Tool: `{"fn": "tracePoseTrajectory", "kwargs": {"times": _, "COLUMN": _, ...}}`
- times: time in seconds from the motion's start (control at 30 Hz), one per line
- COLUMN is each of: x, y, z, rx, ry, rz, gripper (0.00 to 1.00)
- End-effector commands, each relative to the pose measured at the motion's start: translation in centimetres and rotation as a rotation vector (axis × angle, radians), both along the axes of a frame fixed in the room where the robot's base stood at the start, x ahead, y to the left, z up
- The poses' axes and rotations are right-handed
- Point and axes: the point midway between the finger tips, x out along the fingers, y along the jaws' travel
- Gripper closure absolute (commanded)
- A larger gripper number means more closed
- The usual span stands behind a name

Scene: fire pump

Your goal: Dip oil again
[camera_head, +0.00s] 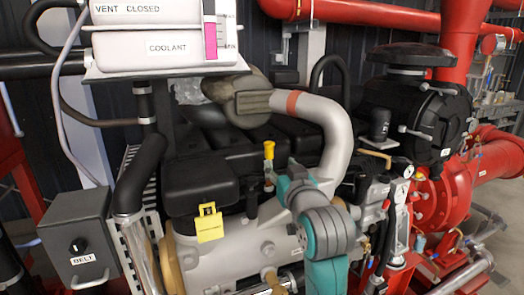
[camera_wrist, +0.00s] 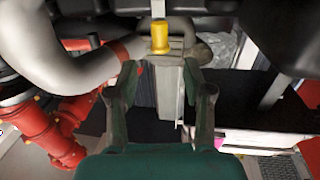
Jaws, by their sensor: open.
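The yellow dipstick handle (camera_head: 268,150) stands upright at the middle of the engine in the head view, just left of my teal arm. It also shows in the wrist view at the top centre (camera_wrist: 160,37), with a pale shaft above it in the picture. My gripper (camera_wrist: 163,76) is open, its two dark green fingers spread to the left and right. The handle lies in line with the gap between them, a little past the fingertips, and looks untouched. In the head view the fingers are mostly hidden by my arm. The dipstick's lower end is hidden.
A large grey curved pipe (camera_head: 332,125) arches just right of the handle. A black engine cover (camera_head: 203,182) and a yellow part (camera_head: 209,223) lie to the left. The coolant tank (camera_head: 150,48) is above left, the belt box (camera_head: 80,240) lower left, and red pump pipes (camera_head: 500,162) right.

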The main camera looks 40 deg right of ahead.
Motion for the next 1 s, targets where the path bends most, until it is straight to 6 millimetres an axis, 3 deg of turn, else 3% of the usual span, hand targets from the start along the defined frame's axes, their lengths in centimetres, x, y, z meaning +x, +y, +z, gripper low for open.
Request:
{"fn": "tracePoseTrajectory", "kwargs": {"times": 0.27, "x": 1.7, "y": -1.0, "z": 0.5, "rx": 0.000, "ry": -0.001, "rz": -0.004, "gripper": 0.49}}
{"fn": "tracePoseTrajectory", "kwargs": {"times": 0.7, "x": 8.2, "y": -4.0, "z": 0.4, "rx": 0.000, "ry": -0.001, "rz": -0.004, "gripper": 0.49}}
{"fn": "tracePoseTrajectory", "kwargs": {"times": 1.0, "x": 9.8, "y": -4.7, "z": 0.4, "rx": 0.000, "ry": -0.002, "rz": -0.003, "gripper": 0.49}}
